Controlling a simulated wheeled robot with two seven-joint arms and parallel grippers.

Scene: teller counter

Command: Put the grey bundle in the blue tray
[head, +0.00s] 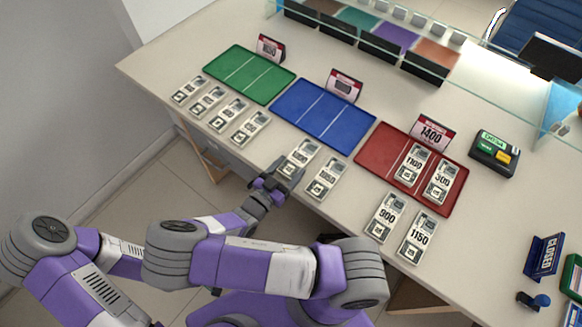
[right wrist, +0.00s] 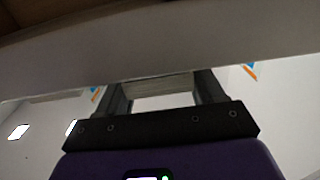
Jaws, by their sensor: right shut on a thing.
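The blue tray (head: 322,117) lies empty on the counter, with a divider line across it and a sign card (head: 344,86) behind it. Two grey bundles lie in front of it near the counter edge: a left one (head: 300,156) and a right one (head: 326,179). My right gripper (head: 279,176) is at the near end of the left bundle, at the counter edge, and is shut on it. In the right wrist view the bundle's layered edge (right wrist: 162,87) shows between the fingers. The bundle's labels are too small to read surely. My left gripper is not in view.
The empty green tray (head: 250,74) is at left, with several bundles before it. The red tray (head: 371,175) holds bundles marked 1100 and 300; bundles marked 900 (head: 385,217) and 1150 (head: 418,237) lie before it. A glass screen (head: 400,38) stands behind.

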